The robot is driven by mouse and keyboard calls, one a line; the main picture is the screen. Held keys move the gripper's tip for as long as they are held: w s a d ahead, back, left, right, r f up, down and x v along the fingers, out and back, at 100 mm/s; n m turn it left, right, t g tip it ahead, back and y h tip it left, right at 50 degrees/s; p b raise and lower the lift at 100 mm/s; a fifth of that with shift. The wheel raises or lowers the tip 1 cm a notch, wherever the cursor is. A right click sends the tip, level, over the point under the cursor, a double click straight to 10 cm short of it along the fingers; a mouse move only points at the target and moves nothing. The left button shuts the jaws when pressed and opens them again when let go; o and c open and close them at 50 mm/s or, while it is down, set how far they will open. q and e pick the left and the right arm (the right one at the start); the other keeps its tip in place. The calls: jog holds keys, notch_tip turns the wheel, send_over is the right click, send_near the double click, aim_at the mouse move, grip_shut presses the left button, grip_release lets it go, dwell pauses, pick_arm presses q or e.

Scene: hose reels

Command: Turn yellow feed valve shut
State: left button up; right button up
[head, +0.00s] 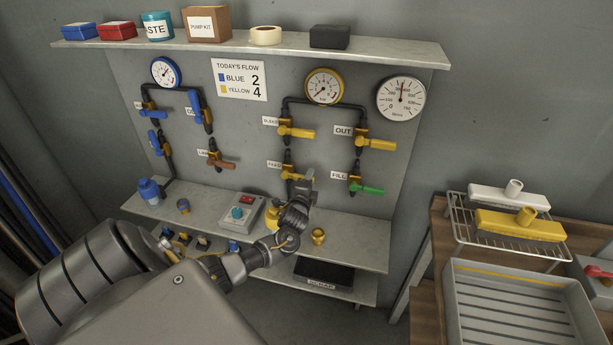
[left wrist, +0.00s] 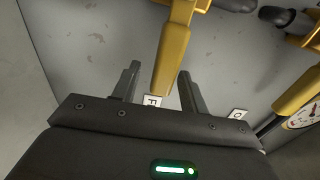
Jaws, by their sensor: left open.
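The yellow feed valve (head: 289,173) sits on the panel at the lower left of the yellow pipe group, beside its FEED label (head: 274,165). My left gripper (head: 307,177) is at this valve and partly hides its handle. In the left wrist view a yellow lever handle (left wrist: 171,55) reaches down between the two fingers of my left gripper (left wrist: 157,88). The fingers are open, with a gap on each side of the handle. A label starting with F (left wrist: 152,101) shows behind. My right gripper is not in view.
Nearby are the yellow-handled bleed valve (head: 297,132), the OUT valve (head: 376,144) and the green-handled fill valve (head: 367,189). A shelf (head: 345,240) below holds a grey control box (head: 242,213) and a brass fitting (head: 318,236). A tray (head: 515,305) stands at right.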

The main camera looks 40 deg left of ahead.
pick_arm(q)
jog(key=b+v, duration=0.1)
jog(key=v, duration=0.9)
jog(key=shift+s, duration=0.3)
jog(key=shift+d, duration=0.1)
